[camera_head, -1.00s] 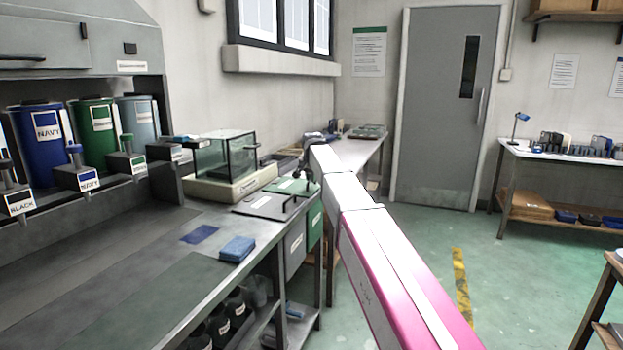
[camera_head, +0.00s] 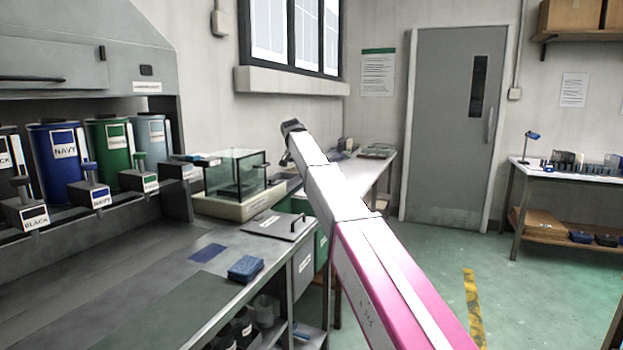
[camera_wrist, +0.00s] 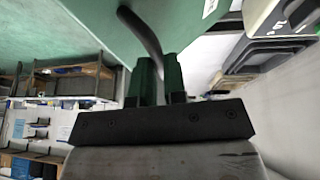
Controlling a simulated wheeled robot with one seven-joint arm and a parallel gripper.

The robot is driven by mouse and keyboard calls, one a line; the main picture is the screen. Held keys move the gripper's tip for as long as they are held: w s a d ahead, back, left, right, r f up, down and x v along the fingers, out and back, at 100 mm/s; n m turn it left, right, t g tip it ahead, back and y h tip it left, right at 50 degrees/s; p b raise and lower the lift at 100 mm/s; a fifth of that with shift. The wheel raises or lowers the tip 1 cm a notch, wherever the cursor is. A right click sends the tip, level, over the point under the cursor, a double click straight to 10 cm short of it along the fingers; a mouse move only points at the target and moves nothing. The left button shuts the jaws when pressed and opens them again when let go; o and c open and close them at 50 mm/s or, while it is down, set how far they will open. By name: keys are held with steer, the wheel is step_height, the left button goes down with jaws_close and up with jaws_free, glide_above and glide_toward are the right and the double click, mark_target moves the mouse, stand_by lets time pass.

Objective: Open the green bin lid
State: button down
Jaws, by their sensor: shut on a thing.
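The green bin lid (camera_wrist: 185,22) fills the upper middle of the wrist view, with a white label at its edge. Its dark curved handle (camera_wrist: 140,35) runs down between the fingers of my gripper (camera_wrist: 159,78), which is shut on it. In the head view the green bin's front (camera_head: 320,246) shows beside my arm. The lid does not show there; my arm covers that spot. The end of my arm stands well above the bench, so the lid appears raised, but its exact angle cannot be told.
A grey lid (camera_head: 272,226) with its own handle lies flat beside the green bin. A glass-sided balance (camera_head: 232,205) stands close behind it. A blue sponge (camera_head: 245,268) lies on the bench.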

steer(key=w+a+r, duration=0.2)
steer(key=w+a, duration=0.1)
steer(key=a, duration=0.4)
steer(key=shift+a, duration=0.35)
steer(key=c, duration=1.2)
jaws_free()
steer(key=shift+o, duration=0.2)
steer(key=v, duration=1.1)
steer(key=shift+d, duration=0.1)
